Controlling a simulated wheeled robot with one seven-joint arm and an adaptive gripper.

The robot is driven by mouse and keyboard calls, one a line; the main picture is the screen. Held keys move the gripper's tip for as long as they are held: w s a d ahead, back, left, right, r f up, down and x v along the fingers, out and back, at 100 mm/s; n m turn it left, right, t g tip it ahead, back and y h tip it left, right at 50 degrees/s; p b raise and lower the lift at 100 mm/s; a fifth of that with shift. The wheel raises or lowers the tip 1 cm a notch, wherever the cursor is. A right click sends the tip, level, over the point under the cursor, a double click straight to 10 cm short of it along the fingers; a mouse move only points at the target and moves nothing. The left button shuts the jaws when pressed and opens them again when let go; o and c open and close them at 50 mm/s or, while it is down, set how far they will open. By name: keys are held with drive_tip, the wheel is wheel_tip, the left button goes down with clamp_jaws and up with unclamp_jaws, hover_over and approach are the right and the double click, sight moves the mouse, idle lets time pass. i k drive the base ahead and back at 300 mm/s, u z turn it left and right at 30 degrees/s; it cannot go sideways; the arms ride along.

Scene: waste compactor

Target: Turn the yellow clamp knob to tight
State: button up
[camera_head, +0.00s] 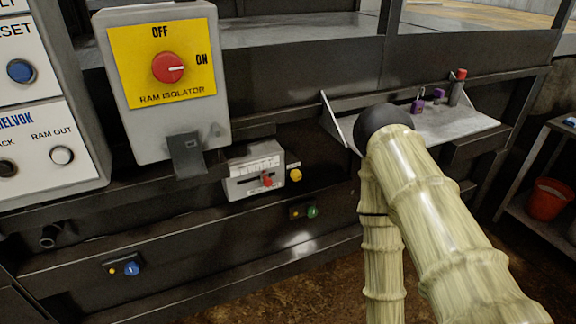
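A round yellow knob (295,175) sits on the dark machine front, just right of a small white box with a scale and a red slider (267,180). A small pale label (294,165) is above the knob; its text is too small to read. I cannot tell which way the knob is turned. My arm, with pale ribbed links and a black joint, stands to the right of the knob and apart from it in the picture. My gripper is not in view.
A grey RAM ISOLATOR box (190,134) has a red dial pointing toward ON. Blue (132,268) and green (312,211) knobs sit lower on the front. A shelf (455,128) at right holds purple items and a red-capped canister (457,88). A red bucket (547,199) stands far right.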

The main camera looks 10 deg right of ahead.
sight(296, 175)
drive_tip(key=z, duration=1.35)
drive_tip(key=k, duration=0.95)
drive_tip(key=u, duration=1.25)
drive_tip(key=i, duration=0.5)
drive_tip(key=u, duration=0.05)
